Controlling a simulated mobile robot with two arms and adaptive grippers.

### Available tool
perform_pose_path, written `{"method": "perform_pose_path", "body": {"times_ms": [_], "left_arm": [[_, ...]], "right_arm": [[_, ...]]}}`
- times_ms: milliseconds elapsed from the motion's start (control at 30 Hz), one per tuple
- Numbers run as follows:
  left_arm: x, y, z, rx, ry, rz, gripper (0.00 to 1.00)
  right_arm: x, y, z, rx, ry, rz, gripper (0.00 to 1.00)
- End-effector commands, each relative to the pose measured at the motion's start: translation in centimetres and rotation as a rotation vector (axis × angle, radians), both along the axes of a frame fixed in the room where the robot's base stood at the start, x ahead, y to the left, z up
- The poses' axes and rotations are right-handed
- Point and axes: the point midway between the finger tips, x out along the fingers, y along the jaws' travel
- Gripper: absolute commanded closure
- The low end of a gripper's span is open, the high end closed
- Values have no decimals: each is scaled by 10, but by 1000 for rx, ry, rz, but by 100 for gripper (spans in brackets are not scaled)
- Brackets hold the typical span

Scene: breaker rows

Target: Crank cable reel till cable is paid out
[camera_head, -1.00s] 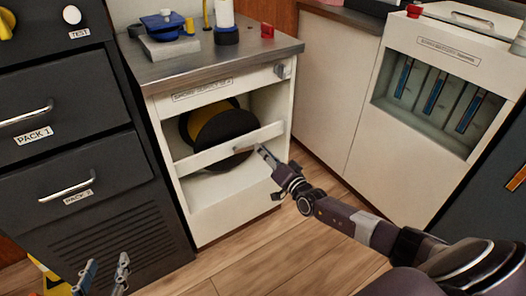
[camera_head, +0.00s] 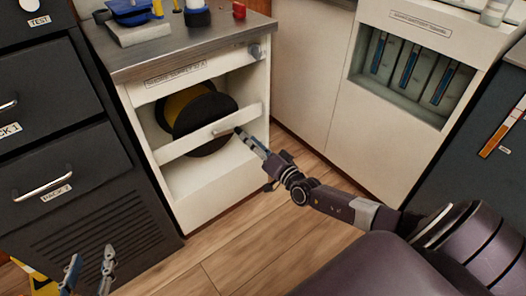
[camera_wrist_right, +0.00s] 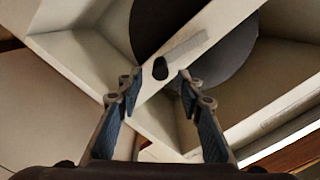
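A cable reel (camera_head: 205,112) with black discs and a yellow part sits in the open bay of a white cabinet. A pale crossbar (camera_head: 190,140) runs in front of it. A small dark crank knob (camera_wrist_right: 160,69) shows on the bar in the right wrist view, beside a grey strip (camera_wrist_right: 188,46). My right gripper (camera_head: 239,133) is at the bar's right part. In the wrist view its fingers (camera_wrist_right: 157,84) are open on either side of the knob's line, with no visible contact. My left gripper (camera_head: 88,270) is open and empty at lower left.
The cabinet's metal top (camera_head: 180,48) holds a blue device (camera_head: 130,12) and a red button (camera_head: 239,10). Dark drawers (camera_head: 60,165) stand left. A white battery cabinet (camera_head: 365,120) stands right. Wooden floor (camera_head: 240,240) is clear in front.

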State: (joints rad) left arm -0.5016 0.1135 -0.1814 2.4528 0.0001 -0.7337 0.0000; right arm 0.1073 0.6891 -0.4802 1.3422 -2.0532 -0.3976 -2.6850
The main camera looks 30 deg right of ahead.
Motion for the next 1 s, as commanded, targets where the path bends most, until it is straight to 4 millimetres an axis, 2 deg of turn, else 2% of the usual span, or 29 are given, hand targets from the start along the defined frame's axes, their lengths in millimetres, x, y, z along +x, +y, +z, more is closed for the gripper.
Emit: {"method": "perform_pose_path", "body": {"times_ms": [33, 200, 400, 633, 900, 1000], "left_arm": [[0, 0, 0, 0, 0, 0, 60], [0, 0, 0, 0, 0, 0, 60], [0, 0, 0, 0, 0, 0, 60], [0, 0, 0, 0, 0, 0, 60], [0, 0, 0, 0, -2, 0, 60], [6, -2, 6, -10, -44, -2, 60]], "right_arm": [[-11, -1, -1, 0, 3, 0, 66], [-39, -3, -1, 0, 1, 0, 66], [-63, -6, 0, -1, 1, -1, 66], [-72, -6, 0, -1, -1, -1, 66], [-72, -6, 0, 2, -1, -1, 66], [-67, -6, -2, 56, -5, -14, 66]]}}
